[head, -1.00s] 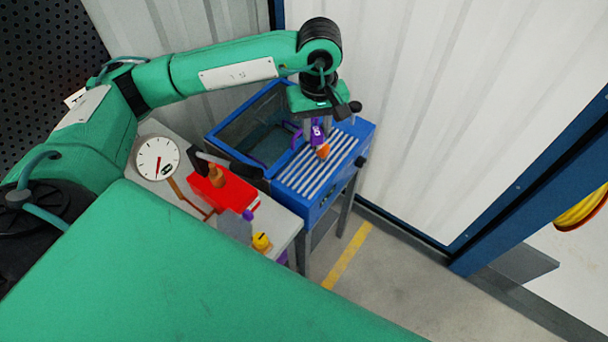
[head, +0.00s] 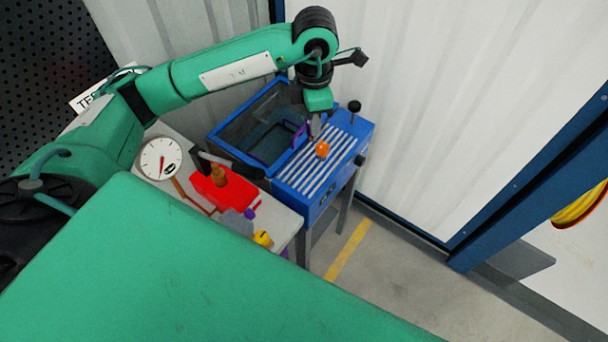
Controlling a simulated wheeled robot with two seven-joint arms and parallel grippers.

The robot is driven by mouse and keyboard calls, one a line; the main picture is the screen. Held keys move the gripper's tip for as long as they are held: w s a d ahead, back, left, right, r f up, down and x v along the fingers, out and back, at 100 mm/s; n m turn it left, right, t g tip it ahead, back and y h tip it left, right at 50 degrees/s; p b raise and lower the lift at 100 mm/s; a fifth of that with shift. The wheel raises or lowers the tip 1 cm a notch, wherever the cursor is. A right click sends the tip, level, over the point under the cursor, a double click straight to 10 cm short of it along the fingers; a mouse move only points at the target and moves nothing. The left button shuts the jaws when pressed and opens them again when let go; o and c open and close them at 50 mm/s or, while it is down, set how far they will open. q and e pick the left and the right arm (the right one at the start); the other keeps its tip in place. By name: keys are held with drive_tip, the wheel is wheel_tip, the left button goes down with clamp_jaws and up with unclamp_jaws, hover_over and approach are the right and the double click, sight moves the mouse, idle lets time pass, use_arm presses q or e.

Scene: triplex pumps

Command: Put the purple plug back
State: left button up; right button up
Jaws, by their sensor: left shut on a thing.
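My left gripper (head: 314,127) is over the blue bench unit with a striped top (head: 326,176), its fingers pointing down. It is shut on what looks like the purple plug, which its fingers now mostly hide. A purple loop-shaped part (head: 300,134) shows just left of the fingers; I cannot tell whether it belongs to the held piece. An orange piece (head: 322,150) is just below the fingers at the striped top; whether it touches the plug is unclear. Small purple parts (head: 249,214) also show on the near bench. My right gripper is not in view.
A blue-framed tub (head: 235,136) adjoins the striped top. A black-knobbed lever (head: 354,108) stands at its back right. On the grey bench are a round gauge (head: 160,157), a red block (head: 224,188) and a yellow part (head: 262,239). A pale wall is behind.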

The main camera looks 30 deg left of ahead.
use_arm(q)
drive_tip(key=n, duration=0.4)
drive_tip(key=r+n, duration=0.1)
drive_tip(key=n, duration=0.1)
drive_tip(key=shift+a+p, duration=0.25)
drive_tip(key=shift+p, duration=0.1)
drive_tip(key=n, duration=0.4)
drive_tip(key=shift+a+r+n, duration=0.2)
drive_tip(key=shift+r+n, duration=0.05)
drive_tip(key=shift+n, duration=0.05)
drive_tip(key=n, duration=0.4)
drive_tip(key=n+p, duration=0.1)
drive_tip(key=n, duration=0.1)
drive_tip(key=shift+w+a+r, duration=0.1)
drive_tip(key=shift+a+r, duration=0.25)
drive_tip(key=f+n+p, duration=0.1)
drive_tip(key=f, duration=0.5)
drive_tip(key=f+n+p, duration=0.2)
drive_tip(key=f, duration=0.4)
drive_tip(key=f+n+p, duration=0.1)
drive_tip(key=f+n, duration=0.1)
drive_tip(key=f, duration=0.4)
drive_tip(key=shift+a+f+p, duration=0.25)
drive_tip(key=shift+a+p, duration=0.05)
drive_tip(key=shift+f, duration=0.55)
drive_tip(key=shift+f, duration=0.1)
